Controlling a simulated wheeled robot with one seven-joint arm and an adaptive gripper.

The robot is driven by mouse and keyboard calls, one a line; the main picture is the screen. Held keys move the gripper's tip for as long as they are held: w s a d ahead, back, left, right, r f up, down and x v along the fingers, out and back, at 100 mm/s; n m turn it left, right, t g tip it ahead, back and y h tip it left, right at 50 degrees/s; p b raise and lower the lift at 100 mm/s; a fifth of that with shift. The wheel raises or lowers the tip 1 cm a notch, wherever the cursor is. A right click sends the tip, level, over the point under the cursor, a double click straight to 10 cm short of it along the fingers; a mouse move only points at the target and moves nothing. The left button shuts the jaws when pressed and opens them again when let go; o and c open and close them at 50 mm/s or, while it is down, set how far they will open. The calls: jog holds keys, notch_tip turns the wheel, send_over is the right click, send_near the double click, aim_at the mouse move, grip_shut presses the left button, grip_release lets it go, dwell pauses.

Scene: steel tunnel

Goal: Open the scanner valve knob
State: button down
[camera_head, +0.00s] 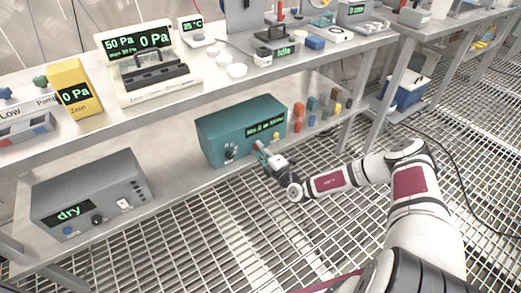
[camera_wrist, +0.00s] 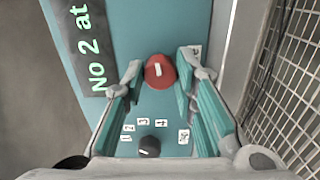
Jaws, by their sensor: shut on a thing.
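The scanner is a teal box (camera_head: 240,126) on the lower shelf, with a dark display strip in green text on its front; the wrist view shows part of this display (camera_wrist: 88,45). A round red knob (camera_wrist: 158,71) with a white bar mark sits on its front panel. My gripper (camera_head: 260,147) is at the front of the scanner, its two teal-padded fingers (camera_wrist: 164,74) on either side of the red knob and shut on it. In the head view the gripper hides that knob. A black knob (camera_wrist: 149,147) with number labels sits nearer the palm in the wrist view.
A grey box reading "dry" (camera_head: 90,190) stands to the left on the same shelf. Small coloured blocks (camera_head: 311,104) lie right of the scanner. The upper shelf (camera_head: 215,79) overhangs it. A table leg (camera_head: 394,72) stands to the right. Open grating floor lies in front.

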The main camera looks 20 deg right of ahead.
jog(key=shift+m, duration=0.9)
jog(key=shift+f, duration=0.1)
jog(key=c, duration=1.3)
grip_release()
jog(key=shift+s+d, duration=0.1)
jog(key=v, duration=1.2)
